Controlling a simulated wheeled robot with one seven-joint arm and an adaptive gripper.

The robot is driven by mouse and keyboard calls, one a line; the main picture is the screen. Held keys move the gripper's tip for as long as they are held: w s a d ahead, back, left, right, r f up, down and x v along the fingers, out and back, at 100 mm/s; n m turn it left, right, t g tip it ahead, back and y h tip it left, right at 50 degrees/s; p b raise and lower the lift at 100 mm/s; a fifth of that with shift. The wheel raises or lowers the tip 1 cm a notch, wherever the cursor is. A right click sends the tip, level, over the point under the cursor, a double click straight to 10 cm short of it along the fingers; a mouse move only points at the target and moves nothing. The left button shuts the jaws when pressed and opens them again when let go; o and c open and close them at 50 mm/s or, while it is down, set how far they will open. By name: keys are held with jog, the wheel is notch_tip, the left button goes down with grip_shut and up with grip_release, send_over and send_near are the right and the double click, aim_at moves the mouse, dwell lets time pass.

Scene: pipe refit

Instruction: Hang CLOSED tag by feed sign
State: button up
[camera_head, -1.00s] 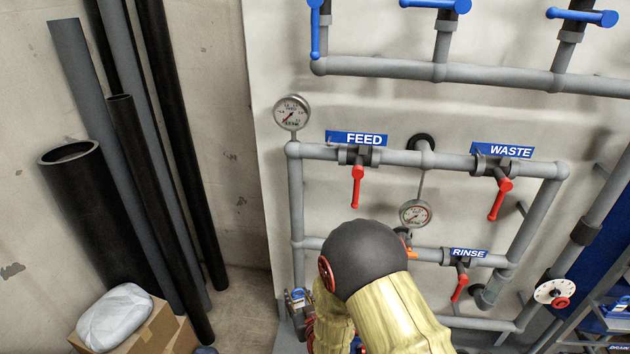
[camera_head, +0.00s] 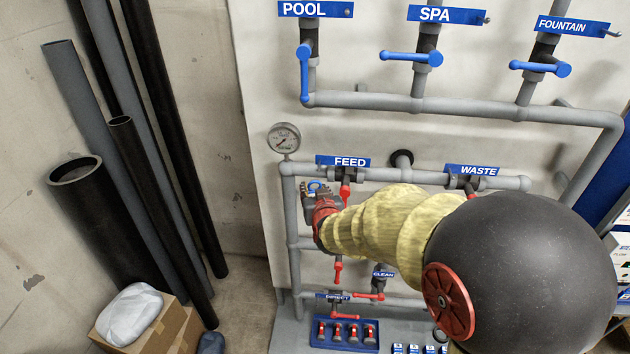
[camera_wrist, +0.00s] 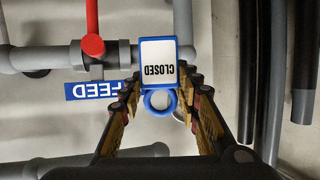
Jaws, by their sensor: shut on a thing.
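The CLOSED tag (camera_wrist: 160,62) is a white plate with a blue border and a blue ring. In the wrist view it appears upside down between the fingertips of my gripper (camera_wrist: 163,90), which is shut on it around the ring end. The blue FEED sign (camera_wrist: 92,91) is close by, to the left of the tag in that view. In the head view my gripper (camera_head: 317,190) is just below and left of the FEED sign (camera_head: 343,161), with a bit of blue showing at its tip. The red feed valve handle (camera_wrist: 93,42) hangs beside the tag. I see no clear hook.
A pressure gauge (camera_head: 284,138) is above left of my gripper. Grey pipes (camera_head: 290,230) run around it. The WASTE sign (camera_head: 472,170) is to the right. Black pipes (camera_head: 160,130) lean on the left wall. A rack of red-handled items (camera_head: 345,335) sits low.

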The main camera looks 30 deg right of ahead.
jog(key=w+d+f+b, duration=0.1)
jog(key=w+d, duration=0.5)
jog(key=w, duration=0.3)
jog(key=shift+f, duration=0.15)
dwell(1.3)
jog(key=shift+d, duration=0.1)
dwell(0.6)
jog(key=o, duration=1.1)
jog(key=v, duration=1.2)
